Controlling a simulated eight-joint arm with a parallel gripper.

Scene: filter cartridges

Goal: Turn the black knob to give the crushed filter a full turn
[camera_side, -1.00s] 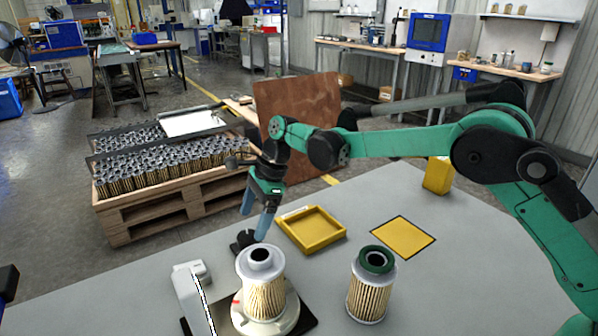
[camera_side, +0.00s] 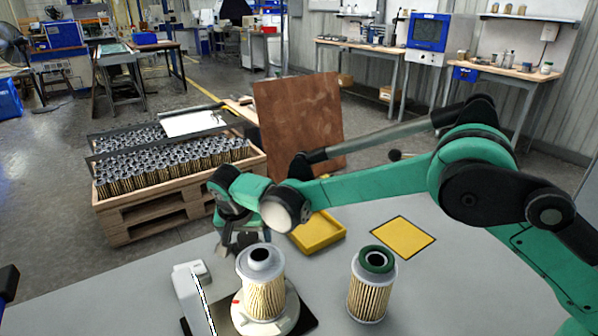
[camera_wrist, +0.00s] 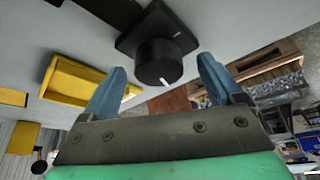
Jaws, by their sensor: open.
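The black knob (camera_wrist: 158,62) is round with a white mark on it and sits on a black square base. In the wrist view it lies between the two blue fingers of my gripper (camera_wrist: 162,68), which are open with a gap on both sides. In the side view my gripper (camera_side: 240,240) is down at the knob and hides it. A pleated filter with a grey top (camera_side: 263,290) stands upright on a round white turntable (camera_side: 290,312), just in front of my gripper. No crushed part can be made out on it.
A second filter with a green top (camera_side: 370,290) stands to the right. A grey-white upright device (camera_side: 188,285) stands left of the turntable. A yellow tray (camera_side: 322,240) and a yellow square (camera_side: 403,237) lie behind. The table's right front is clear.

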